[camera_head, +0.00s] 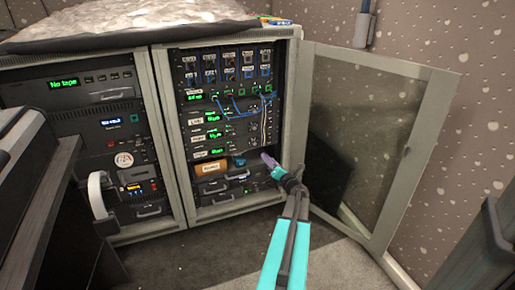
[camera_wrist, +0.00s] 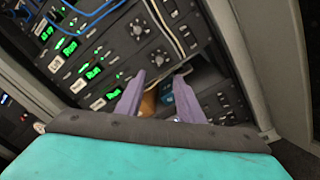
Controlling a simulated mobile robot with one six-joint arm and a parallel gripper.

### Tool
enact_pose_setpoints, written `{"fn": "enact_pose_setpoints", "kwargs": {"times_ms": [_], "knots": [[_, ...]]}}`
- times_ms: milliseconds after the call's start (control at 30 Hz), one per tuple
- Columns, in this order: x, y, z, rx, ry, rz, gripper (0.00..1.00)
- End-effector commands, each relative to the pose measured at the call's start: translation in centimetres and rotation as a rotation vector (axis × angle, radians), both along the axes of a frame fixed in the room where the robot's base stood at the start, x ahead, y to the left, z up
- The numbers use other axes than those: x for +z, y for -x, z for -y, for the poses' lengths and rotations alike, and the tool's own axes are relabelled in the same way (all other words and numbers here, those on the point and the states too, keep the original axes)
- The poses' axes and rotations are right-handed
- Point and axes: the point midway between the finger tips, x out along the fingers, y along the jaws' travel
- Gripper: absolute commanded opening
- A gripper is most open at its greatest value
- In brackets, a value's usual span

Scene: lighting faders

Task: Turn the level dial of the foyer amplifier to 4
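The open rack holds a stack of black amplifier units (camera_head: 232,140) with green displays and white name labels. The labels are too small to read, so I cannot tell which unit is the foyer amplifier. In the wrist view, two round dials with tick marks show, an upper one (camera_wrist: 136,30) and a lower one (camera_wrist: 158,55). Their pointer settings are not legible. My gripper (camera_head: 267,159) is in front of the rack's lower right part. In the wrist view its two purple fingers (camera_wrist: 161,75) are apart with nothing between them, just below the lower dial.
An orange box (camera_head: 210,168) and a teal item (camera_head: 238,161) sit in a bay below the amplifiers. Blue patch cables (camera_head: 240,106) hang above. The glazed rack door (camera_head: 365,130) stands open at right. A pale cable (camera_wrist: 168,27) runs beside the dials.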

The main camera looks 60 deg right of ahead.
Motion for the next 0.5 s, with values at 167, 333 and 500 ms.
{"fn": "enact_pose_setpoints", "kwargs": {"times_ms": [167, 333, 500], "knots": [[-0.1, -1.5, 1.0, 0.001, 0.001, 0.001, 0.34], [-0.2, -3.2, 2.1, 0.001, 0.0, 0.001, 0.34], [-0.2, -4.9, 3.3, 0.0, 0.002, 0.001, 0.34]]}}
